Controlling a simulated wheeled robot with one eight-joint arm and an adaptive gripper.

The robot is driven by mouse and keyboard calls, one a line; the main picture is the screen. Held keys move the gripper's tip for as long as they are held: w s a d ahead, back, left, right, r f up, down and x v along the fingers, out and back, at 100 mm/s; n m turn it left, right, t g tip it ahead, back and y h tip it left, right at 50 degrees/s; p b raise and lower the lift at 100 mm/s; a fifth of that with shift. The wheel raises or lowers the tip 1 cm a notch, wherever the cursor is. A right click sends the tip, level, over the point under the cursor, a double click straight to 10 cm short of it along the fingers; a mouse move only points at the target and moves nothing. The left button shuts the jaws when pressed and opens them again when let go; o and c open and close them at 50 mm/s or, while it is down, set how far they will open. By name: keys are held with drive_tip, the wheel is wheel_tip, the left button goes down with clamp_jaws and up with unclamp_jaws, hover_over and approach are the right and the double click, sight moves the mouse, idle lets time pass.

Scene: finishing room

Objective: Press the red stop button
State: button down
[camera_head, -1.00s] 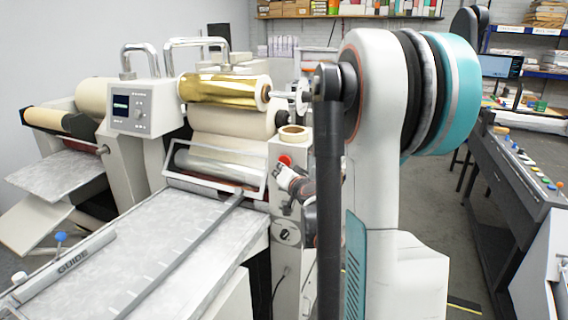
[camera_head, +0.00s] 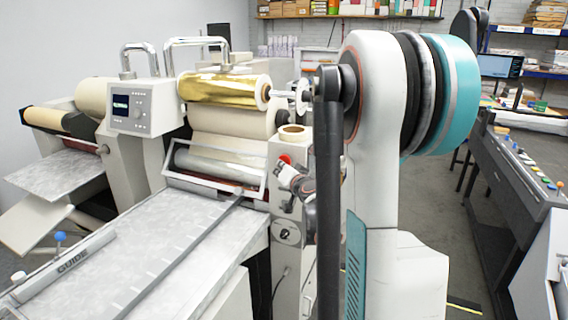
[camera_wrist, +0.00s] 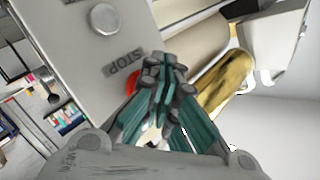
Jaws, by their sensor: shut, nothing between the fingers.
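The red stop button (camera_head: 285,159) is on the upper front of the laminator's pale end column, under a roll of tape. In the wrist view the red button (camera_wrist: 131,83) shows only as a sliver beside my fingers, beneath a STOP label (camera_wrist: 122,63). My gripper (camera_wrist: 168,68) is shut and empty, its fingertips in front of the button's panel and overlapping the button. I cannot tell whether they touch it. In the head view my gripper (camera_head: 284,175) is small, just below the button and partly behind my arm.
A round pale knob (camera_wrist: 104,18) sits on the same panel. A gold foil roll (camera_head: 224,89) and a display box (camera_head: 140,106) are on the machine. The feed table (camera_head: 150,240) with a guide bar lies in front. A console with coloured buttons (camera_head: 530,165) stands at right.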

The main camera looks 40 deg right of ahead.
drive_tip(key=shift+w+d, duration=0.1)
drive_tip(key=shift+d, duration=0.25)
idle(0.8)
drive_tip(key=shift+a, duration=0.1)
drive_tip(key=shift+s+a, duration=0.3)
drive_tip(key=shift+a, duration=0.35)
drive_tip(key=a, duration=0.1)
drive_tip(key=s+a, duration=0.1)
drive_tip(key=a, duration=0.1)
drive_tip(key=s+a, duration=0.1)
drive_tip(key=shift+a, duration=0.35)
idle(0.3)
idle(0.7)
